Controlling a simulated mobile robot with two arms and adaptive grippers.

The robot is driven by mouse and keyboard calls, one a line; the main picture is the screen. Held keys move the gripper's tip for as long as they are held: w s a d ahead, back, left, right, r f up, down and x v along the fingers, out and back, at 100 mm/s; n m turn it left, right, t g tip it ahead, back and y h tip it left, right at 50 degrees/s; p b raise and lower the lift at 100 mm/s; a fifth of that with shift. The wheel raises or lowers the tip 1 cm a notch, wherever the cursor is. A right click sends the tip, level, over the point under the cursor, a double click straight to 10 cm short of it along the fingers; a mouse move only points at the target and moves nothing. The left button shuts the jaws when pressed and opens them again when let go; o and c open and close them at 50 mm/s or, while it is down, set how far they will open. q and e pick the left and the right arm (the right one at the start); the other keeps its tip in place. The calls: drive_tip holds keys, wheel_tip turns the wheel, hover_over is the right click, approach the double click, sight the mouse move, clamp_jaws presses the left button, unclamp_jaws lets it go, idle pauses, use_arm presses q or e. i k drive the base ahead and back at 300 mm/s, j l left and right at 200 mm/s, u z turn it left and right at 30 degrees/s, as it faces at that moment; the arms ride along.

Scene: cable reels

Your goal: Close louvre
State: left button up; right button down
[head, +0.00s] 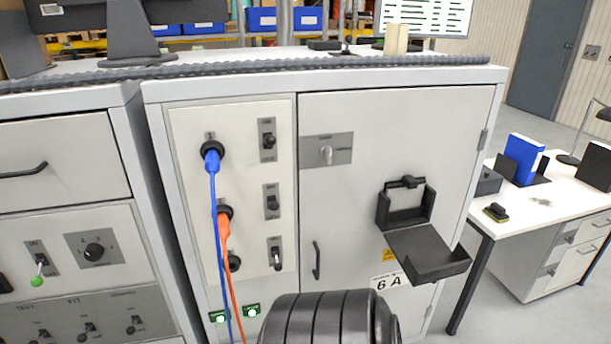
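No slatted louvre is plain to see in the head view. A black box (382,208) with a hinged flap (430,254) is mounted on the door (370,125) of the light grey cabinet. The flap hangs open, tilted down and outward, and a pale panel (405,198) shows inside the box. The cabinet door looks shut. Neither of my grippers shows. A dark ribbed rounded part (330,320) at the bottom centre hides the lower part of the cabinet front.
A blue plug (212,161) and an orange plug (224,228) sit in sockets left of the door, cables hanging down. Several switches are beside them. The door has a knob (327,154) and handle (316,260). A white desk (570,203) stands at the right.

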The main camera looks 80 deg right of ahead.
sight(424, 256)
drive_tip(key=z, duration=2.05)
drive_tip(key=l+z, duration=0.35)
drive_tip(key=i+l+z, duration=0.15)
drive_tip(key=l+z, duration=0.25)
drive_tip(key=i+l+z, duration=0.15)
drive_tip(key=z, duration=0.2)
